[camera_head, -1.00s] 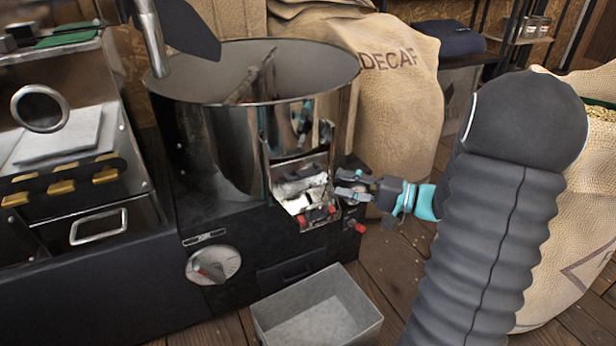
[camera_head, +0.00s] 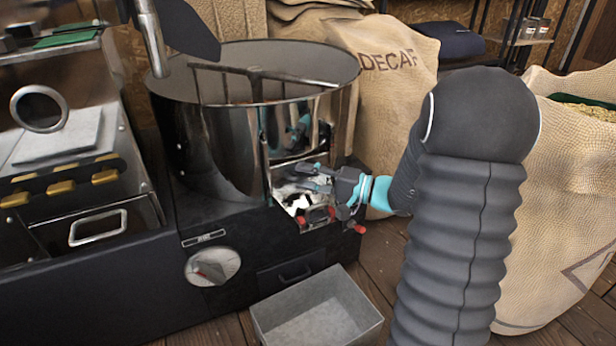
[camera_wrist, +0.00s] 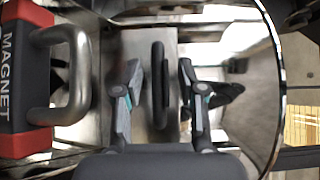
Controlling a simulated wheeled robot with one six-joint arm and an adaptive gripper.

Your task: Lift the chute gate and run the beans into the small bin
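The chute is at the foot of the round metal drum (camera_head: 215,140), and its gate area is partly hidden by my gripper. A black upright handle (camera_wrist: 158,88), seemingly the gate's, stands on a metal plate in the wrist view. My gripper (camera_wrist: 159,75) is open with one finger on each side of this handle, and a gap shows on both sides. In the head view my gripper (camera_head: 318,178) reaches in from the right at the chute. The small grey bin (camera_head: 300,290) stands on the floor below the chute and looks empty. No beans show in the drum or bin.
A dial (camera_head: 213,266) is on the machine front. The DECAF sack (camera_head: 395,100) and an open sack (camera_head: 560,200) stand at the right.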

